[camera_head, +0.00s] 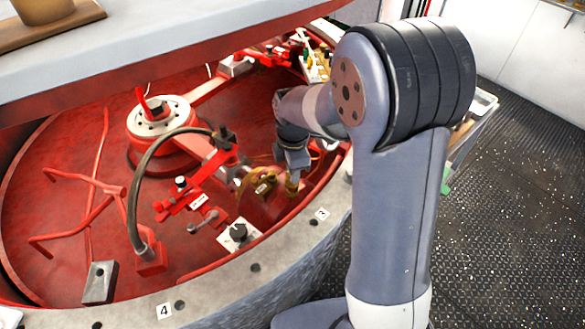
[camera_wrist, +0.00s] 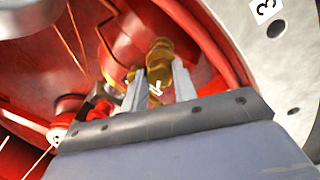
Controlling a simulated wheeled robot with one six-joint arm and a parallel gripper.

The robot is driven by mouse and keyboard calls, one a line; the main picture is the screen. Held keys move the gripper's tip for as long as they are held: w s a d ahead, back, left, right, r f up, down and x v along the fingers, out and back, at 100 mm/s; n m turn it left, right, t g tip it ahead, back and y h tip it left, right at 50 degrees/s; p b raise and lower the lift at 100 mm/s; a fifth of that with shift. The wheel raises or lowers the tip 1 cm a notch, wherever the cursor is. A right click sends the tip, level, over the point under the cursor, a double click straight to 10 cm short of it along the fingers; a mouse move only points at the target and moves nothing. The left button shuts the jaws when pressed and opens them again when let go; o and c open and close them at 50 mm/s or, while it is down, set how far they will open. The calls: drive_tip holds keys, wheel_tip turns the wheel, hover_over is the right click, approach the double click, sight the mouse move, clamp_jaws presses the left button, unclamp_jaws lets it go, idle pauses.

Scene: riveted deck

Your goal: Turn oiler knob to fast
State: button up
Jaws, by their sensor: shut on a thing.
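My gripper (camera_head: 291,170) reaches down inside the red round pan, at its right side near the rim. In the wrist view its two pale fingers (camera_wrist: 160,76) stand on either side of a brass oiler (camera_wrist: 160,52), shut on its knob. A small white mark (camera_wrist: 156,89) shows on the knob between the fingers. In the head view, the brass oiler (camera_head: 292,187) shows just below the gripper. The fingers hide part of the knob, and I cannot read its setting.
Another brass fitting (camera_head: 263,184) stands just left of the gripper. A black knob on a white plate (camera_head: 238,235) sits nearer the rim. A curved grey hose (camera_head: 135,190) arches at left. The grey rim (camera_head: 255,255) carries number labels. Dark riveted floor (camera_head: 500,200) lies open at right.

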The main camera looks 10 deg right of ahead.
idle(0.4)
drive_tip(key=o, duration=1)
wheel_tip(320, 180, up, 11)
drive_tip(key=shift+s, duration=0.2)
drive_tip(key=shift+f, duration=0.15)
drive_tip(key=f, duration=1)
drive_tip(key=shift+w+f, duration=0.2)
drive_tip(key=shift+f, duration=0.2)
drive_tip(key=shift+r, duration=0.1)
